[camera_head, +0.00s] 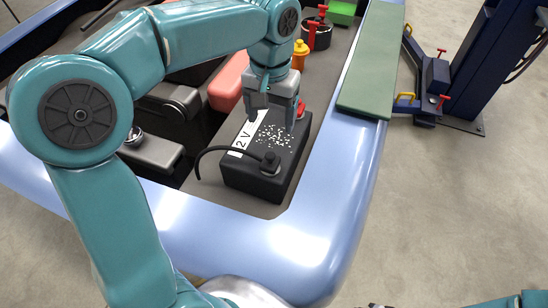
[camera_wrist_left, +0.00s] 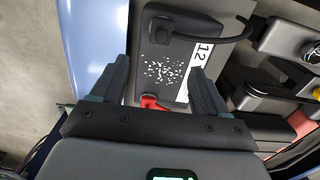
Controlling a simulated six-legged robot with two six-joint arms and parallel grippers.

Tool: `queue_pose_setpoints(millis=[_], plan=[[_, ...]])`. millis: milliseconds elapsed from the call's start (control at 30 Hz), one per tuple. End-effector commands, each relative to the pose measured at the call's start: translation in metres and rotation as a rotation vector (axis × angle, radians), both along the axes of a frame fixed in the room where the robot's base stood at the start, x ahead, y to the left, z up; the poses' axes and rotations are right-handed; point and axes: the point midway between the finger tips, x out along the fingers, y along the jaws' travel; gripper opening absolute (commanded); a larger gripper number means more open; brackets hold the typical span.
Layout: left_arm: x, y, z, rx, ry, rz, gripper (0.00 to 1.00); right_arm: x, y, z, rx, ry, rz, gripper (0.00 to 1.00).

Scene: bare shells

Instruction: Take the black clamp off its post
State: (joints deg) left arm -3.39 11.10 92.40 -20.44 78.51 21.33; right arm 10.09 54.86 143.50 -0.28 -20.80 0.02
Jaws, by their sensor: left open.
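The black clamp (camera_head: 270,163) sits on a post at the near corner of the dark battery (camera_head: 262,188), with a black cable curving off to the left. In the left wrist view the clamp (camera_wrist_left: 160,28) is at the top, beyond the fingertips. My left gripper (camera_head: 272,118) is open and empty above the battery's far part, apart from the clamp. In the left wrist view, its fingers (camera_wrist_left: 158,68) straddle the white-speckled top without holding anything. Only a dark tip, perhaps my right gripper, shows at the bottom edge of the head view; its jaws cannot be made out.
A red part (camera_head: 300,108) is at the battery's far end, close to the left gripper; it also shows in the wrist view (camera_wrist_left: 150,102). The blue body rim (camera_head: 340,190) borders the bay. A yellow cap (camera_head: 300,52) and a green board (camera_head: 372,65) lie beyond.

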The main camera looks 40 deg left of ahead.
Motion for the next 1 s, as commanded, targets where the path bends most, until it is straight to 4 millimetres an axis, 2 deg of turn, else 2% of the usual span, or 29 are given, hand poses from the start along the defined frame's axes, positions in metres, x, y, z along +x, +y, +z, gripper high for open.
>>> queue_pose_setpoints(millis=[100,300,567,800,1000], plan=[[-0.004,0.0,-0.031,0.001,0.005,0.001,0.74,0.0,0.0,-0.004,0.0,0.001,0.0,0.43],[-0.005,-0.001,-0.073,0.0,0.003,0.0,0.74,0.0,0.0,-0.006,0.0,0.001,0.0,0.43],[-0.003,-0.001,-0.095,0.001,0.002,0.001,0.74,0.0,0.0,-0.005,0.0,0.0,0.0,0.43],[-0.002,0.0,-0.133,0.0,0.003,0.0,0.74,0.0,0.0,-0.002,0.0,0.0,0.0,0.43],[0.0,0.0,-0.142,0.0,0.0,0.001,0.74,0.0,0.0,-0.002,0.0,0.0,0.0,0.43]])
